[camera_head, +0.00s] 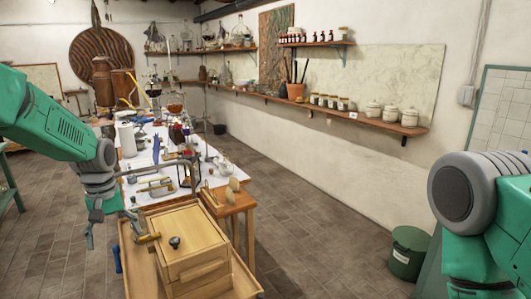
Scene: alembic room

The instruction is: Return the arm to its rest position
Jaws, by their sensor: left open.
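My left arm (50,125), green with a grey wrist, reaches in from the left. My left gripper (115,228) hangs below the wrist with its fingers spread apart and seems to hold nothing. It is near the left side of the wooden box, in front of the white-topped workbench; the exact gap to the box cannot be told. My right arm (480,215) shows only as a green and grey link at the right edge; its gripper is out of view.
A wooden box (190,243) with a dark knob stands on a wooden tray at the bench's near end. The crowded workbench (146,160) extends behind it. A small wooden stand (240,202) adjoins it. A green bin (408,253) stands right. The tiled floor (315,225) between is clear.

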